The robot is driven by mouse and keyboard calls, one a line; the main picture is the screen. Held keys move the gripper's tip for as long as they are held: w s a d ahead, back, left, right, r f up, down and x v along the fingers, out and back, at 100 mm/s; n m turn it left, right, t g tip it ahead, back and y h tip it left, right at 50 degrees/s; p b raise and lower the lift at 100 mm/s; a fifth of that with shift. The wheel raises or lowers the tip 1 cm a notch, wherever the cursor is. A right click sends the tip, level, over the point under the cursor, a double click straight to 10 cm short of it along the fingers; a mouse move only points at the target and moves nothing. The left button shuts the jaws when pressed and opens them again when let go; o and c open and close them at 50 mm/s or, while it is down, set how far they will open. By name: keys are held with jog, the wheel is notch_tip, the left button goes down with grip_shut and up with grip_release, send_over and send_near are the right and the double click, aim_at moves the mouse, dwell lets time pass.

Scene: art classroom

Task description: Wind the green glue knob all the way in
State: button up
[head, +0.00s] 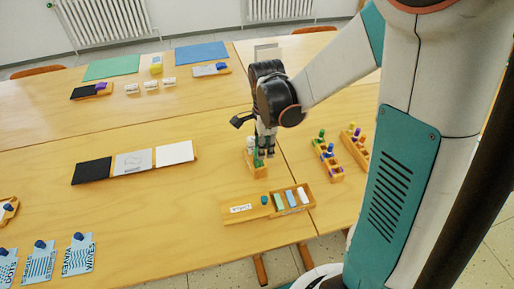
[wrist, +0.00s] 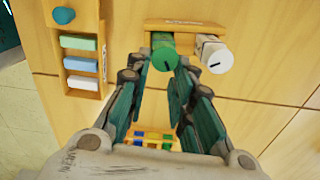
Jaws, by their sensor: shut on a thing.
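The green glue knob (wrist: 165,60) is a round green cap with a dark mark on its end, in the wrist view. My gripper (wrist: 164,64) has a finger on either side of the knob and is shut on it. A white glue stick (wrist: 213,53) with a dark mark on its end stands beside it on the right. Both are in a small wooden holder (wrist: 187,23). In the head view my gripper (head: 264,151) comes down over the holder (head: 257,172), and the fingers partly hide the green glue (head: 258,160).
A wooden tray (head: 232,215) with a blue knob and coloured blocks lies in front of the holder. Wooden racks with coloured pegs (head: 328,160) stand to the right. Black, grey and white panels (head: 133,162) lie to the left, with bare table between.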

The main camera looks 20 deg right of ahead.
dwell(0.4)
jog(key=n, duration=0.5)
jog(key=shift+n, duration=0.4)
jog(key=n, duration=0.5)
jog(key=shift+n, duration=0.4)
jog(key=o, duration=1.5)
jog(key=m, duration=0.6)
jog(key=shift+b, duration=0.3)
jog(key=m, duration=0.5)
jog(key=shift+m, duration=0.3)
